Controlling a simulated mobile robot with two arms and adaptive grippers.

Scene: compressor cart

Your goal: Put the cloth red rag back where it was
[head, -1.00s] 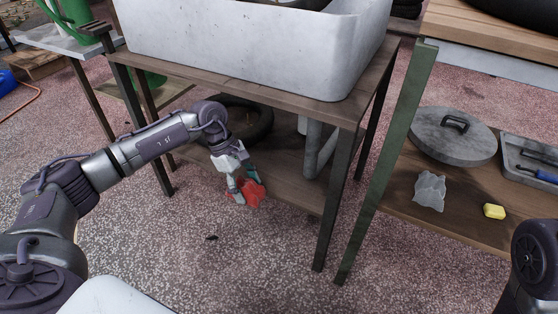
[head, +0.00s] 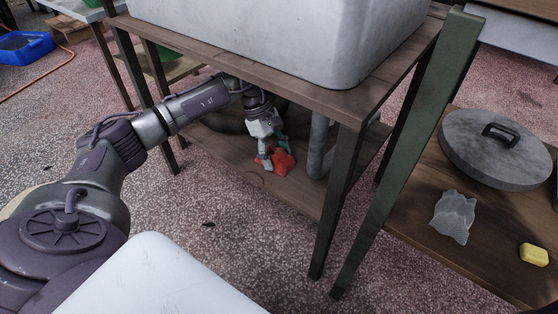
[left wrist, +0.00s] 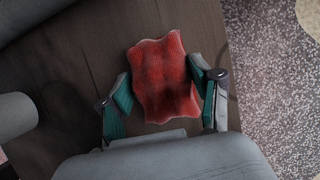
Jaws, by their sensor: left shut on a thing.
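The red cloth rag (head: 283,163) is crumpled between the fingers of my left gripper (head: 270,160), under the white basin table. In the left wrist view the rag (left wrist: 163,80) sits between the two teal-tipped fingers of the gripper (left wrist: 163,88), which is shut on it. The rag is over the brown wooden lower shelf (left wrist: 75,55), near the shelf's front edge. I cannot tell whether the rag touches the boards. My right gripper is not in view.
The white basin (head: 270,40) stands on the tabletop above. A grey pipe (head: 320,145) rises from the shelf to the right of the gripper. Table legs (head: 335,205) bound the space. A right-hand shelf holds a grey lid (head: 490,155), a grey cloth (head: 453,217) and a yellow sponge (head: 534,254).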

